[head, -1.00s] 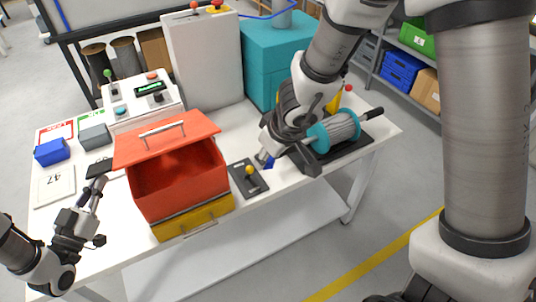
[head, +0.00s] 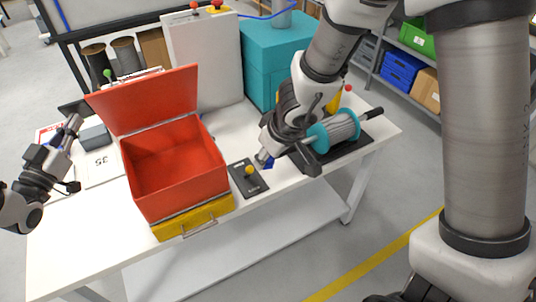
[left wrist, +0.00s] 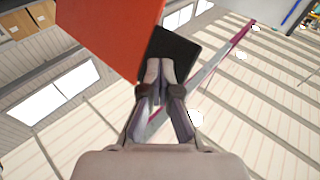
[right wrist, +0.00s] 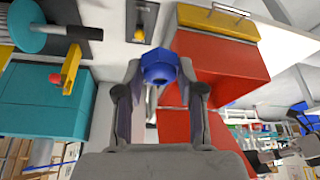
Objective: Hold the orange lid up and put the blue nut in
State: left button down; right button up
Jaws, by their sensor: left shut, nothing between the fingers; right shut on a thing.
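The orange lid (head: 148,98) stands steeply open at the back of the orange box (head: 180,205), whose inside looks empty. It also shows in the left wrist view (left wrist: 110,30). My left gripper (head: 74,123) is shut and empty, raised just left of the lid; whether it touches the lid I cannot tell. Its closed fingertips (left wrist: 152,66) show near the lid's edge. My right gripper (right wrist: 160,88) is shut on the blue nut (right wrist: 159,67). In the head view the nut (head: 268,163) is partly hidden by the fingers, right of the box.
A dark plate with a yellow knob (head: 249,170) lies between the box and my right gripper. A yellow drawer (head: 195,216) is under the box. A grey block (head: 95,137) sits behind my left gripper.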

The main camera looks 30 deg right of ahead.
pick_arm(q)
jog(key=shift+w+r, duration=0.35)
jog(key=shift+w, duration=0.3)
jog(key=shift+w+r, duration=0.35)
jog(key=shift+w, duration=0.25)
pick_arm(e)
jog(key=shift+a, duration=0.15)
